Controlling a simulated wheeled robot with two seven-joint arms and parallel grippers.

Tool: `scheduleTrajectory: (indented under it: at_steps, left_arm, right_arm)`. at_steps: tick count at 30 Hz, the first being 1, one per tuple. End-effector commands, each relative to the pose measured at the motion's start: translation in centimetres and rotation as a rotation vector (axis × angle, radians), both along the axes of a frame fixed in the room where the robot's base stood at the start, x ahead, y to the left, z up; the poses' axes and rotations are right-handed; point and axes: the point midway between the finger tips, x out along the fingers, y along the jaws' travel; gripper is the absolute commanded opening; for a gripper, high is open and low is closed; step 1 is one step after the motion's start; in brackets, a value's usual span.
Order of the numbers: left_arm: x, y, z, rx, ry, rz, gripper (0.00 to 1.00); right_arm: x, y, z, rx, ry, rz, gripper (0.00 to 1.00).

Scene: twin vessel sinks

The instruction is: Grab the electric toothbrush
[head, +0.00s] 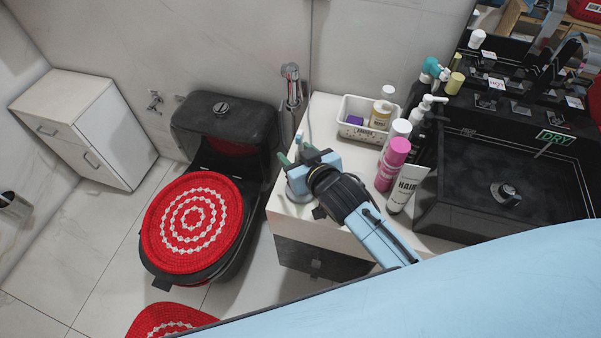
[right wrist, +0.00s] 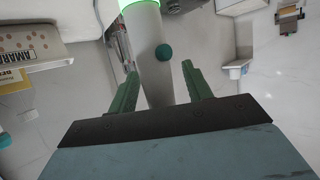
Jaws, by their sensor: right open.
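The electric toothbrush (right wrist: 147,35) stands out in the right wrist view as a pale handle with a round green button and a glowing green ring at the top edge. In the head view only a small part of it (head: 298,138) shows behind my right gripper (head: 294,155), at the counter's left end. In the right wrist view my right gripper (right wrist: 160,71) is open, with one green finger on each side of the handle's lower part. I cannot tell whether a finger touches it. My left gripper is not in view.
A white basket (head: 352,131) with bottles stands behind on the counter (head: 322,108). A pink can (head: 391,165), a white tube (head: 405,189) and other bottles stand right of my gripper, before the black sink (head: 455,205). A toilet with a red cover (head: 165,225) is left.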

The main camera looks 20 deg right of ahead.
Motion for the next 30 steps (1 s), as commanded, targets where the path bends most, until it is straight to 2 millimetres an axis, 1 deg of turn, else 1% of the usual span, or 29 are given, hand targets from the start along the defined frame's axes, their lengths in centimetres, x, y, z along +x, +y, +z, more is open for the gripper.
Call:
scheduleTrajectory:
  at_steps: [6, 15, 18, 27, 30]
  left_arm:
    - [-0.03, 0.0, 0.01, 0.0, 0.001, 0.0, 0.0]
    - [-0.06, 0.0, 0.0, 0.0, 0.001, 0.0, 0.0]
    - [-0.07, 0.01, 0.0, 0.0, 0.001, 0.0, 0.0]
    - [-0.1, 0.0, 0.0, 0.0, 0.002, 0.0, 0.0]
    - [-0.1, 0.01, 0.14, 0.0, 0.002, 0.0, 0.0]
  right_arm:
    - [0.07, 0.04, 0.0, 0.0, 0.0, 0.0, 0.5]
    - [0.05, 0.03, -0.01, 0.0, 0.0, 0.0, 0.1]
    - [0.03, 0.03, -0.02, 0.0, 0.0, 0.0, 0.0]
    - [0.05, 0.03, 0.06, 0.0, -0.001, 0.0, 0.0]
    - [0.08, 0.02, 0.53, 0.001, -0.002, 0.0, 0.0]
